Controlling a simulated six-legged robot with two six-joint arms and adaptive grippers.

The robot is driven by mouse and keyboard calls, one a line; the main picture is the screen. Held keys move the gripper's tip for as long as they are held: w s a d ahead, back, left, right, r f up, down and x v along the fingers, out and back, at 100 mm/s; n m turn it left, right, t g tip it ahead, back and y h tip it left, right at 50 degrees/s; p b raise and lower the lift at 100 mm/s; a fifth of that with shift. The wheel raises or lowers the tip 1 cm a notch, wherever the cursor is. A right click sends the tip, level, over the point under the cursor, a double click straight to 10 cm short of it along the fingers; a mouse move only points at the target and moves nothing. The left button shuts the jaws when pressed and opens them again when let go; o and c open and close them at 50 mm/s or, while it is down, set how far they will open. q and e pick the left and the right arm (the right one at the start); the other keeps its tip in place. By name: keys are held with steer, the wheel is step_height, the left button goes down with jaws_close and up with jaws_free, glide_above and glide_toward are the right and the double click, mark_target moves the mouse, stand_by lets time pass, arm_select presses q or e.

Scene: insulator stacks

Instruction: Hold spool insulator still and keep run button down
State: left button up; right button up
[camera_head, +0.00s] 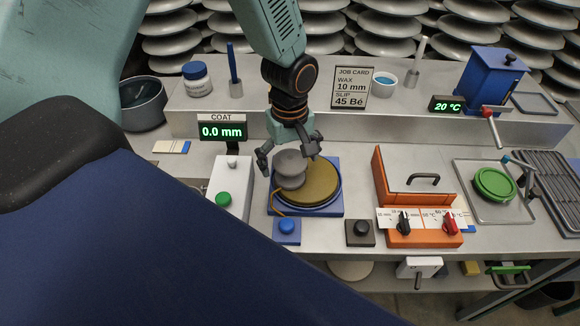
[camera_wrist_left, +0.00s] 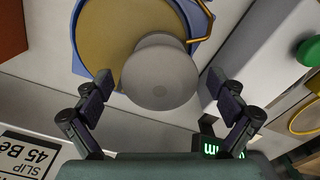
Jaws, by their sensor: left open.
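The spool insulator (camera_head: 290,172) is a grey rounded piece at the left part of a gold disc (camera_head: 318,183) on a blue base. In the left wrist view the insulator (camera_wrist_left: 160,77) shows end-on as a pale round form. My left gripper (camera_head: 289,156) is open above it, with one finger on either side. In the wrist view its fingers (camera_wrist_left: 158,86) stand apart from the insulator, with gaps on both sides. A blue button (camera_head: 287,227), a black button (camera_head: 361,228) and a green button (camera_head: 223,198) are in view; no label shows which is run. My right gripper is not seen.
A coat display (camera_head: 222,131) reads 0.0 mm. An orange unit (camera_head: 420,238) with knobs stands right of the disc. Bare bench shows around the disc.

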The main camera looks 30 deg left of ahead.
mark_target(290, 157)
arm_select(q)
steer(key=shift+r, duration=0.1)
step_height(290, 157, up, 12)
stand_by(0.5)
step_height(290, 157, down, 12)
steer(key=shift+w+r, duration=0.1)
steer(key=shift+r, duration=0.85)
steer(key=shift+s+r, duration=0.2)
steer(key=shift+r, duration=0.55)
steer(key=shift+w, duration=0.1)
steer(key=shift+f, duration=0.1)
